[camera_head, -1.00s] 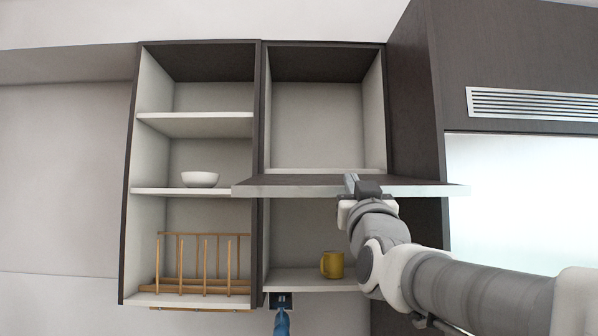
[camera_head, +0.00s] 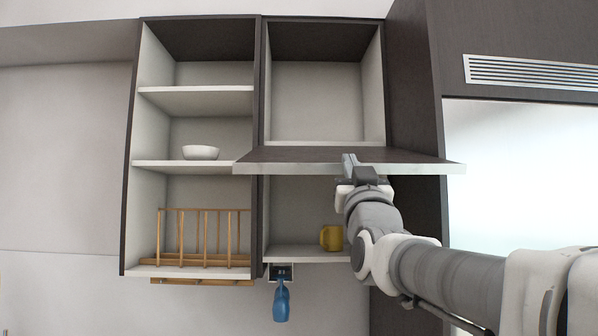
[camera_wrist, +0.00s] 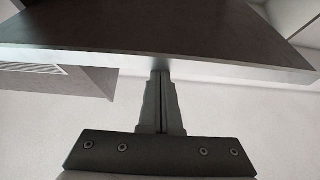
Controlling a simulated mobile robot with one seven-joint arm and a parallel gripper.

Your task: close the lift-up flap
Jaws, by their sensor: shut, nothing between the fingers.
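The lift-up flap (camera_head: 290,154) is a dark panel with a pale front edge. It stands out roughly level from the right cabinet column, at mid height, between an open upper space and a lower space. My gripper (camera_head: 349,158) is at the flap's front edge, right of its middle, and overlaps the edge in the head view. In the wrist view my gripper (camera_wrist: 160,73) has its two fingers together and empty, with the tips at the lower border of the flap's edge (camera_wrist: 230,68). I cannot tell whether they touch it.
A yellow mug (camera_head: 331,238) stands in the space below the flap. The left column holds a white bowl (camera_head: 200,152) and a wooden rack (camera_head: 205,240). A blue object (camera_head: 281,302) hangs below the cabinets. A tall dark cabinet (camera_head: 412,90) borders the flap's right side.

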